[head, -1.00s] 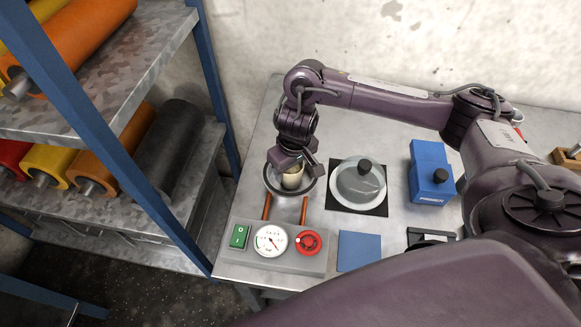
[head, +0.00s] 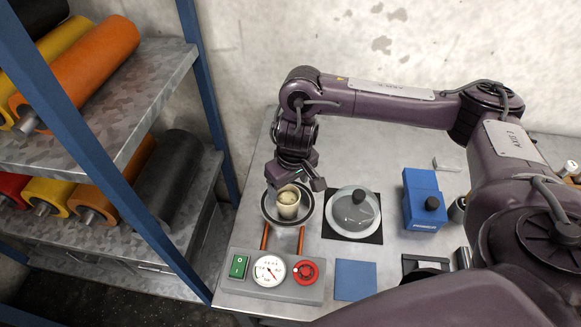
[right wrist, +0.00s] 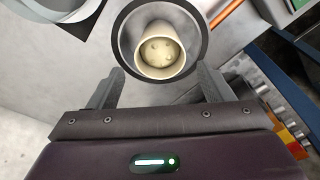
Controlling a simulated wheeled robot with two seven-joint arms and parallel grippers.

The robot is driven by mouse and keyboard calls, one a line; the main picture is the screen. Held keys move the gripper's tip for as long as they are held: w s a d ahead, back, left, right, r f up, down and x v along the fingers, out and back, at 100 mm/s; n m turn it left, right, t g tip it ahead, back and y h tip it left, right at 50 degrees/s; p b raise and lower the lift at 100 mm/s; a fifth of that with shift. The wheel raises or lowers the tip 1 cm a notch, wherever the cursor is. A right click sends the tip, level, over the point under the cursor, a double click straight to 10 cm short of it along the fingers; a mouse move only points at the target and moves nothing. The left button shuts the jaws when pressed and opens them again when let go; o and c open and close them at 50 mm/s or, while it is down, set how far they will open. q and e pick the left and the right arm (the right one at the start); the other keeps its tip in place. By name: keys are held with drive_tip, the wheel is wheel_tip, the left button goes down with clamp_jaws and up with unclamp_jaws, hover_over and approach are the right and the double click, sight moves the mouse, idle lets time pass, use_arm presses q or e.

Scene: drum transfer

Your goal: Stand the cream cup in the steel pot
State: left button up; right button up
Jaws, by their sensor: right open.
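The cream cup (head: 288,208) stands upright inside the steel pot (head: 268,217), whose dark rim surrounds it. In the right wrist view the cup (right wrist: 160,70) shows from above, its mouth open and a pale, spotted inside visible, within the pot's ring (right wrist: 123,35). My right gripper (head: 300,186) is just above and behind the cup. In the right wrist view its two fingers (right wrist: 160,82) are spread wide with nothing between them, and the cup appears beyond them. My left gripper is not in view.
A lidded pan (head: 353,212) sits on a black mat right of the pot. A control box (head: 270,275) with gauge and red knob is in front. A blue box (head: 422,200) and a blue square (head: 355,280) lie to the right. A roll shelf (head: 110,110) stands left.

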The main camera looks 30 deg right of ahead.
drive_tip(key=r, duration=0.3)
drive_tip(key=r+p, duration=0.1)
drive_tip(key=shift+s+r, duration=0.25)
drive_tip(key=shift+s, duration=0.05)
